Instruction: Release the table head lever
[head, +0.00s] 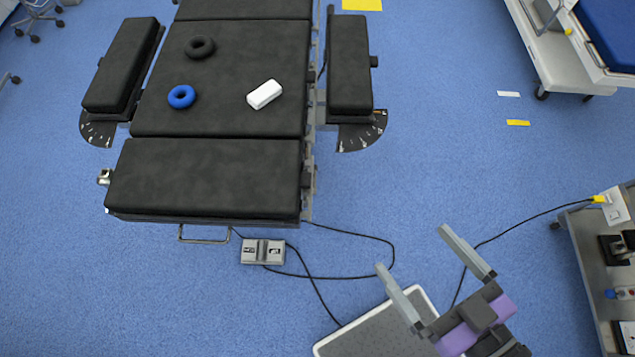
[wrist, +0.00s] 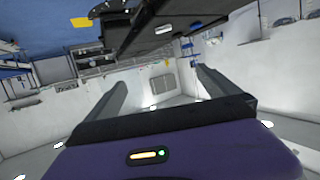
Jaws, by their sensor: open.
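The operating table (head: 220,115) has black pads and stands at the left centre in the head view. A bent metal bar (head: 204,240) sticks out below the near edge of its end pad (head: 205,178). A small metal fitting (head: 104,177) sits on that pad's left side. I cannot tell which of these, if either, is the head lever. My gripper (head: 413,248) is open and empty, to the right of the table's near end and well apart from the bar. Both fingers (wrist: 160,82) show in the wrist view with nothing between them.
A grey pedal box (head: 263,251) with black cables lies on the floor near the table end. A white-rimmed grey pad (head: 375,330) lies below my gripper. A cart (head: 590,270) stands at the right.

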